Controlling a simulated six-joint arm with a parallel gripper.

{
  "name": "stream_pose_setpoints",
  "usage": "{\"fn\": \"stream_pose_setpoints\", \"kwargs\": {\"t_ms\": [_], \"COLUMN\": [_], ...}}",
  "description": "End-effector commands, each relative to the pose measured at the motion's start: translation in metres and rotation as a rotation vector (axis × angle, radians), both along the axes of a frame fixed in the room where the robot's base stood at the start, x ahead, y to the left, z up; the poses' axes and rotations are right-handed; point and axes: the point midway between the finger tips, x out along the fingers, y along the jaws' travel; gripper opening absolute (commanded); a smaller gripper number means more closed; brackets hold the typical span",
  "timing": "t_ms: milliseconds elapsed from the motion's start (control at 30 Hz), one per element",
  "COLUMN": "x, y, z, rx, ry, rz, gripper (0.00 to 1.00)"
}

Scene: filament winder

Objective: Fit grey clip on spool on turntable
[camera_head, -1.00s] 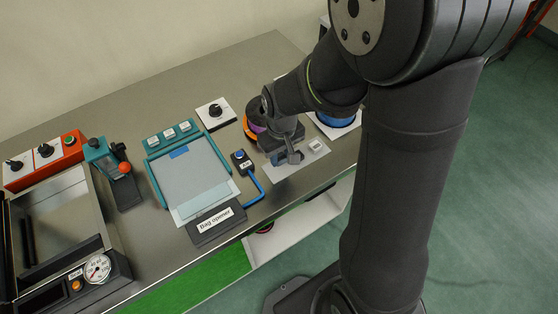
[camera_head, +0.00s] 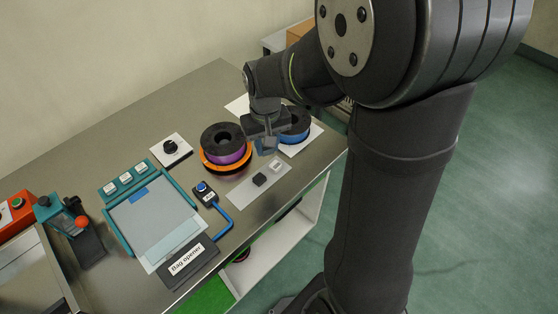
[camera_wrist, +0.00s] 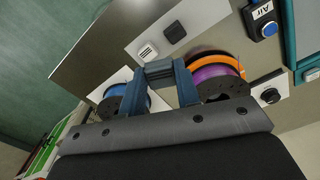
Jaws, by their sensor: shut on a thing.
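My gripper (camera_head: 266,150) is shut on a small blue-grey block, which I take for the grey clip (camera_wrist: 160,69). The clip shows between the fingertips in the wrist view; in the head view it is hard to tell from the fingers. My gripper is above the bench, in front of and left of the blue spool (camera_head: 296,126). The blue spool lies flat on a white plate and is partly hidden by my gripper; it also shows in the wrist view (camera_wrist: 114,104). Any turntable beneath it cannot be made out.
A purple spool (camera_head: 232,158) sits on an orange one left of my gripper. A pale strip (camera_head: 243,195) in front bears a black clip (camera_head: 260,180) and a white clip (camera_head: 277,167). A knob (camera_head: 171,147), air button (camera_head: 203,189) and bag opener (camera_head: 187,261) stand left.

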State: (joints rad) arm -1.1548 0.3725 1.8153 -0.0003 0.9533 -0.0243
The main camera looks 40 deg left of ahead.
Motion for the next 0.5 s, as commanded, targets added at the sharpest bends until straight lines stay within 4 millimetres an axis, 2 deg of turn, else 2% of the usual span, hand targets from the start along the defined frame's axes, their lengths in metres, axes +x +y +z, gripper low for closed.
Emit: {"fn": "stream_pose_setpoints", "kwargs": {"t_ms": [33,233,400,500], "x": [0.001,0.001,-0.002,-0.003], "y": [0.016,0.071,0.105,0.117], "z": [0.001,0.008,0.012,0.013], "rx": [0.001,0.001,0.001,0.001], "ry": [0.000,0.000,0.000,0.000], "rz": [-0.060,-0.336,-0.520,-0.591], "gripper": [0.09,0.09,0.09,0.09]}}
